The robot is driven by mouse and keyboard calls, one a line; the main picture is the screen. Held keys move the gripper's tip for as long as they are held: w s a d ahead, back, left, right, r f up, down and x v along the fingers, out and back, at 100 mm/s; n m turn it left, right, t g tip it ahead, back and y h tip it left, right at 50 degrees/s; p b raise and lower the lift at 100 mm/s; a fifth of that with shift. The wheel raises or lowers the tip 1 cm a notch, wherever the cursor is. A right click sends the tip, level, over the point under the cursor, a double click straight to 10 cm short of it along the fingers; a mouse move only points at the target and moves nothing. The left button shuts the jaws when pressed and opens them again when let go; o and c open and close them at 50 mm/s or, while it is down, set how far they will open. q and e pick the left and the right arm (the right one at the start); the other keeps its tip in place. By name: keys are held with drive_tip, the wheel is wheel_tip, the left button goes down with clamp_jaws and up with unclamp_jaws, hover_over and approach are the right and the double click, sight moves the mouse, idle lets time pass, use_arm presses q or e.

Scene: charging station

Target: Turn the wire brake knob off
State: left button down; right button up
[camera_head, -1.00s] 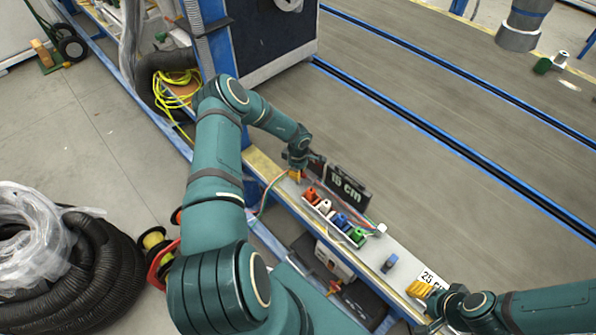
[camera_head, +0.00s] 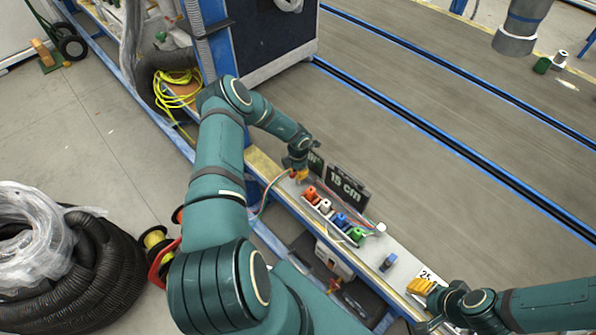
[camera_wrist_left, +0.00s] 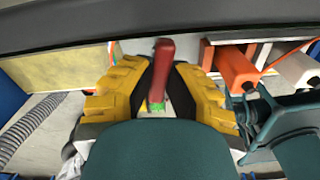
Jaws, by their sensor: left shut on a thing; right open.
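The wire brake knob, which looks like a red lever (camera_wrist_left: 161,68) with a green part at its base, stands between the yellow fingers of my left gripper (camera_wrist_left: 158,90) in the left wrist view. The gripper is shut on it. In the head view my left gripper (camera_head: 299,175) is at the left end of the grey workbench rail (camera_head: 405,265), and the knob is mostly hidden there. My right gripper (camera_head: 421,287) is open near the right end of the rail, by a white label.
Thin coloured wires run along the rail.

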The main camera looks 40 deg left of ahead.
use_arm(q)
drive_tip(key=shift+s+n, duration=0.1)
drive_tip(key=shift+n, duration=1.2)
drive_tip(key=shift+f+n, duration=0.1)
drive_tip(key=shift+n, duration=0.2)
drive_tip(key=c, duration=0.9)
unclamp_jaws()
drive_tip(key=shift+c, duration=0.2)
drive_tip(key=shift+r, duration=0.55)
wheel_tip(320, 180, up, 11)
